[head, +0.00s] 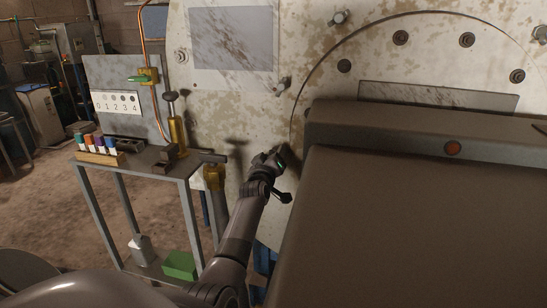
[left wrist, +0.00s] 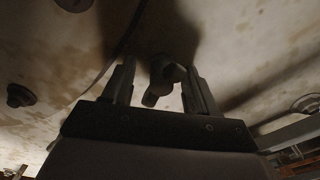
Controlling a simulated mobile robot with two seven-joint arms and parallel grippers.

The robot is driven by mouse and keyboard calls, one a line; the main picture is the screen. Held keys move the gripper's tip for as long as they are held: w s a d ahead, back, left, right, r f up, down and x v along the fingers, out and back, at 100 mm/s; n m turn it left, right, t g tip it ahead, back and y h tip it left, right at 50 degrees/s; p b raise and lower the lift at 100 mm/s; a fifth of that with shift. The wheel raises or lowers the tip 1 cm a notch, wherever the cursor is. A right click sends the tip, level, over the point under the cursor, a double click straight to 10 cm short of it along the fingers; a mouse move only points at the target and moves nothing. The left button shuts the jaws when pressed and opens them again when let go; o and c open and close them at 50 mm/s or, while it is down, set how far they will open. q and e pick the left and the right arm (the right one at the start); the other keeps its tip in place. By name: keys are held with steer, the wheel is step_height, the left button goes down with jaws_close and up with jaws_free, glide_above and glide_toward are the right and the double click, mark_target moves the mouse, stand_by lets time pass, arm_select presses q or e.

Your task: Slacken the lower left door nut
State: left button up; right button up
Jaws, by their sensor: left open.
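The pale, stained still front (head: 225,115) carries a round door whose curved edge shows at the upper right. My left gripper (head: 271,158) is close to this front, low on the left of the door edge. The left wrist view shows its two fingers (left wrist: 158,88) open and apart. A dark nut with a short cylindrical arm (left wrist: 160,78) stands between them, with gaps visible on both sides. It appears to be the lower left door nut; in the head view the gripper and wrist hide it. My right gripper is in neither view.
A metal stand (head: 186,172) with brass fittings and a rack of coloured vials (head: 97,143) is left of my arm. A green block (head: 180,265) lies on its lower shelf. Another door nut (head: 283,84) sits above the gripper. A large brown body fills the right.

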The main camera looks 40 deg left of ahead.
arm_select(q)
steer(key=p+v, duration=0.1)
steer(key=v, duration=0.6)
steer(key=shift+p, duration=0.3)
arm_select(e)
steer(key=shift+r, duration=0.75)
arm_select(q)
steer(key=shift+s, duration=0.1)
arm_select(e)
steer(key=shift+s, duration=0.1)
